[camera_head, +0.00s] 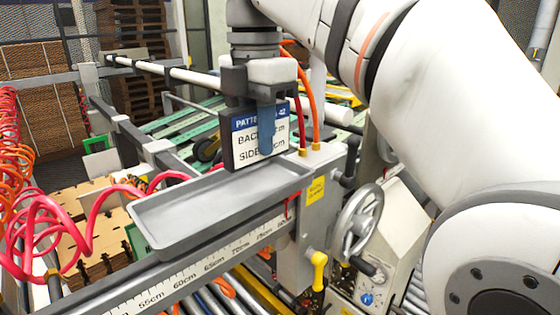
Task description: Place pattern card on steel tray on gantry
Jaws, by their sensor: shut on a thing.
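The pattern card (244,148) is a dark-edged panel with a white face, a blue header and printed text. My gripper (266,125) is shut on the card and holds it upright, one finger covering part of the text. The steel tray (165,222) is a long, shallow grey tray on the gantry (112,292). The card is at the tray's far right end, its lower edge close above or at the tray floor. I cannot tell whether they touch. The tray looks empty elsewhere.
A handwheel (358,222) and a yellow-handled lever (318,268) are right of the tray. Red coiled hoses (85,235) hang at the left. Orange and red hoses (312,110) rise behind the card. Cardboard pieces (90,240) lie below left. The tray's left part is clear.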

